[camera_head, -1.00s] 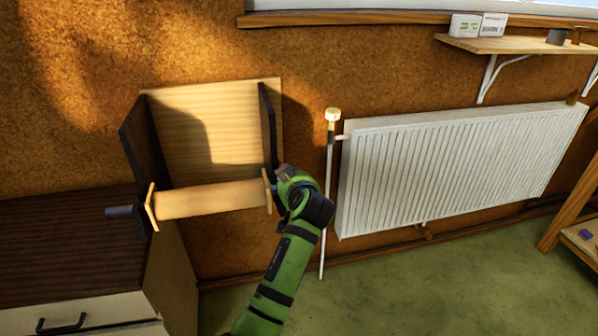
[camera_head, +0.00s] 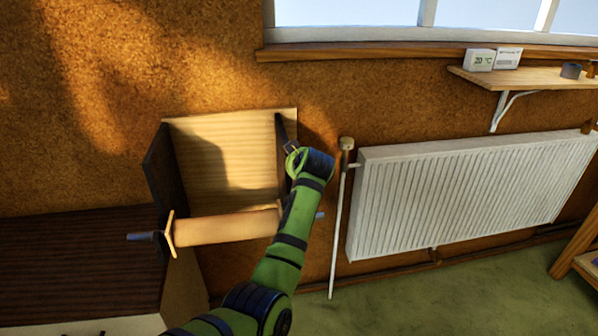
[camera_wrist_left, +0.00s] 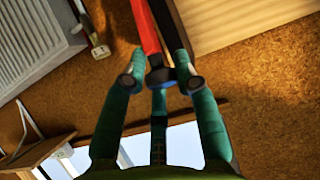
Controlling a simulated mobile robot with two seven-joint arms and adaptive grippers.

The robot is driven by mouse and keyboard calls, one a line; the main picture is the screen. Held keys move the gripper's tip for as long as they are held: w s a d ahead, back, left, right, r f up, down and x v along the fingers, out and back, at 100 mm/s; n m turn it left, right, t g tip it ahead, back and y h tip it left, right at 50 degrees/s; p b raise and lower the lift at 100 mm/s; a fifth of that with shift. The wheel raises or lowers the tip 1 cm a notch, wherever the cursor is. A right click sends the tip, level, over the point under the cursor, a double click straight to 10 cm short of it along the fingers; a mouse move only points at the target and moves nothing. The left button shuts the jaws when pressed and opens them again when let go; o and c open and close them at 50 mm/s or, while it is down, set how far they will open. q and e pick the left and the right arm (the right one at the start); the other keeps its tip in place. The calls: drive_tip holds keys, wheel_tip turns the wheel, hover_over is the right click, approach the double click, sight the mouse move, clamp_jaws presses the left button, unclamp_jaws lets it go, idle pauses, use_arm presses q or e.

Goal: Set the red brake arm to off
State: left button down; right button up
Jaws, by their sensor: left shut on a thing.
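The red brake arm (camera_wrist_left: 146,30) shows in the left wrist view as a long red bar running in from the top. Its dark, bluish end (camera_wrist_left: 158,76) lies between the green fingers of my left gripper (camera_wrist_left: 160,81), which is shut on it. In the head view my left gripper (camera_head: 291,148) is at the upper part of the right dark side plate (camera_head: 281,133) of a roller stand on the wall. There the brake arm is hidden by my gripper and arm. My right gripper is in neither view.
A wooden roller (camera_head: 225,228) spans the two side plates in front of a light wooden board (camera_head: 225,150). A white radiator (camera_head: 465,195) and its pipe (camera_head: 339,220) are to the right. A dark-topped cabinet (camera_head: 80,260) stands at lower left.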

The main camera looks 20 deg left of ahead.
use_arm(q)
drive_tip(key=shift+w+a+r, duration=0.4)
drive_tip(key=shift+w, duration=0.05)
drive_tip(key=c, duration=1)
unclamp_jaws()
drive_tip(key=shift+f, duration=0.2)
drive_tip(key=shift+s+d+r, duration=0.3)
drive_tip(key=shift+s+d, duration=0.05)
drive_tip(key=shift+s, duration=0.05)
drive_tip(key=v, duration=1)
drive_tip(key=shift+s+r, duration=0.2)
drive_tip(key=shift+s, duration=0.1)
